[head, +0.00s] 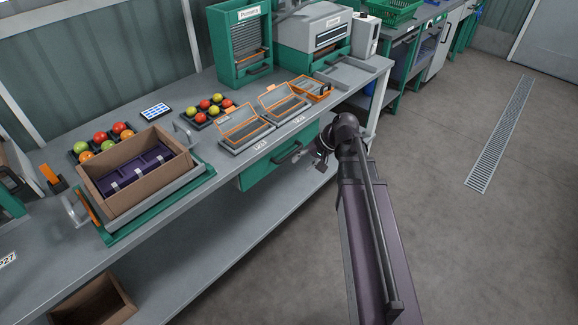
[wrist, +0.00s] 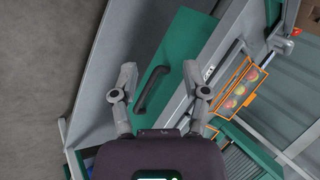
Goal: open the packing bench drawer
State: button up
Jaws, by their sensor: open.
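The packing bench drawer has a green front (head: 262,174) under the bench top and looks shut. Its dark bar handle (head: 288,154) is on that front. In the wrist view the green drawer front (wrist: 168,45) fills the middle, and the handle (wrist: 151,92) lies between my two spread fingers. My gripper (head: 320,160) is just right of the handle in the head view. In the wrist view my gripper (wrist: 159,75) is open and empty. I see no finger touching the handle, and the remaining distance to it is hard to judge.
The bench top (head: 245,115) carries a cardboard box (head: 118,200), two orange-edged trays (head: 243,128), tomatoes in dark trays and a green dispenser (head: 236,50). A lower shelf (head: 215,240) runs below the drawer. Open floor (head: 450,220) lies to the right.

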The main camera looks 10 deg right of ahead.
jog(key=w+d+f+m+t+y+b, duration=0.2)
jog(key=w+d+f+y+b, duration=0.15)
jog(key=w+f+b, duration=0.5)
jog(key=m+t+y+b, duration=0.2)
jog(key=t+y+b, duration=0.15)
jog(key=b, duration=0.95)
send_near(290, 154)
jog(key=f+v, duration=0.1)
jog(key=v, duration=0.2)
jog(key=shift+s+d+r+t, duration=0.1)
jog(key=shift+s+d+t, duration=0.2)
jog(key=shift+t, duration=0.05)
jog(key=b+x, duration=0.2)
jog(key=x, duration=1.1)
jog(key=shift+w+a+f+b, duration=0.25)
jog(key=shift+a+b, duration=0.05)
jog(key=shift+b, duration=0.1)
grip_shut()
jog(key=shift+a, duration=0.2)
jog(key=shift+s+d, duration=0.1)
jog(key=shift+s, duration=0.05)
